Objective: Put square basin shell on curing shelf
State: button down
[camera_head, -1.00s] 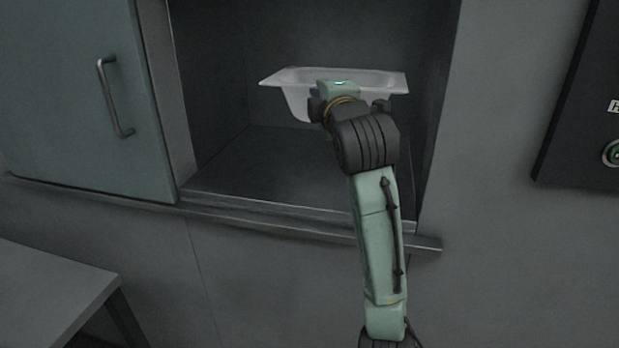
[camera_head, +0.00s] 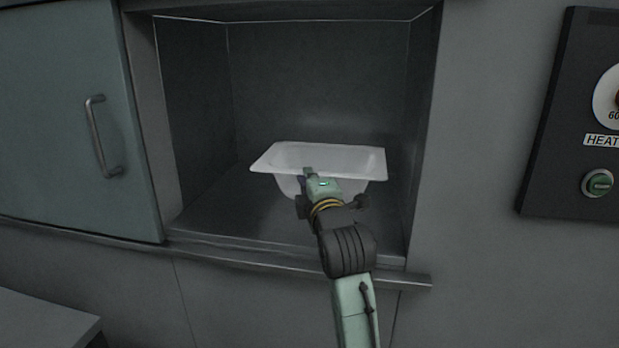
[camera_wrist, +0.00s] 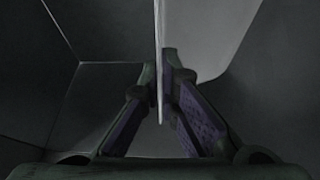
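The square basin shell (camera_head: 345,160), white with a wide flat rim, is inside the grey recess, whose floor is the shelf (camera_head: 225,220). It is upright and roughly level. My gripper (camera_head: 310,174) is at the basin's front rim. In the wrist view, the thin edge of the basin shell (camera_wrist: 160,35) runs between the two purple-padded fingers (camera_wrist: 163,85), which close in on it from both sides. My wrist hides part of the basin's front and underside, so I cannot tell whether its bottom touches the shelf floor.
A teal sliding door (camera_head: 75,130) with a handle stands open at the left. The recess side walls flank the basin, with free room on both sides. A metal ledge (camera_head: 300,266) runs along the front. A dark control panel (camera_head: 570,130) is at the right.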

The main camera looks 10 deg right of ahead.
jog(key=c, duration=2.3)
grip_release()
jog(key=shift+f, duration=0.15)
jog(key=o, duration=0.5)
jog(key=s+d+b, duration=0.1)
jog(key=s+b, duration=0.1)
jog(key=s, duration=1)
jog(key=shift+d+f, duration=0.1)
